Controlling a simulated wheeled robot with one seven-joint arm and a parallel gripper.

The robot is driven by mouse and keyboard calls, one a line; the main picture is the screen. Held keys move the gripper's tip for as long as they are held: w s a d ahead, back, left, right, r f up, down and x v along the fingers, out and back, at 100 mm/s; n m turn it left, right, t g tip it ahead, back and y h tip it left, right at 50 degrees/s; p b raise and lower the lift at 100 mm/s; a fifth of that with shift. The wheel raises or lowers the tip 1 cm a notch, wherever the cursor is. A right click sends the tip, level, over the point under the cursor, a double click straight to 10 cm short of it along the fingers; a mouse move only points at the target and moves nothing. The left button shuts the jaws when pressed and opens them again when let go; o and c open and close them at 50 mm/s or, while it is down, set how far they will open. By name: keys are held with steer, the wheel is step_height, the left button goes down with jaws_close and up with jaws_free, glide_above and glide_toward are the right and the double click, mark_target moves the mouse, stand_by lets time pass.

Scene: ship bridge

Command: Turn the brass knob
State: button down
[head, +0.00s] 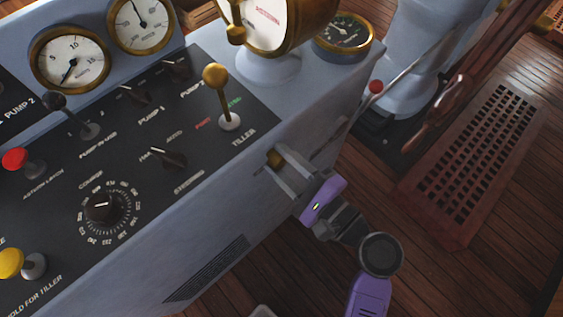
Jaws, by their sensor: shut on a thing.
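A small brass knob (274,158) sits at the right end of the console, just below its top edge near the TILLER label. My gripper (277,162) reaches it from the lower right. Its two grey fingers lie on either side of the knob and are shut on it. Only a small part of the knob shows between the fingertips, so its turn angle cannot be told. The purple gripper body (323,200) is tilted, with the wrist running down to the lower right.
The console panel (190,190) holds a brass-topped lever (216,78), a course dial (103,207), a red knob (15,159) and a yellow knob (10,263). A brass-rimmed telegraph (285,20) stands above. A wooden grating (475,160) lies on the floor at right.

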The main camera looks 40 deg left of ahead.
steer(key=n+b, duration=0.2)
steer(key=n, duration=0.1)
steer(key=shift+f+n+b, duration=0.25)
steer(key=shift+n+b, duration=0.05)
steer(key=n+b, duration=0.3)
steer(key=shift+f, duration=0.1)
steer(key=n+b, duration=0.3)
steer(key=shift+n, duration=0.3)
steer(key=shift+n+t+b, duration=0.3)
steer(key=shift+n+b, duration=0.45)
steer(key=shift+n, duration=0.15)
steer(key=shift+r, duration=0.2)
steer(key=c, duration=0.9)
jaws_free()
steer(key=shift+d, duration=0.1)
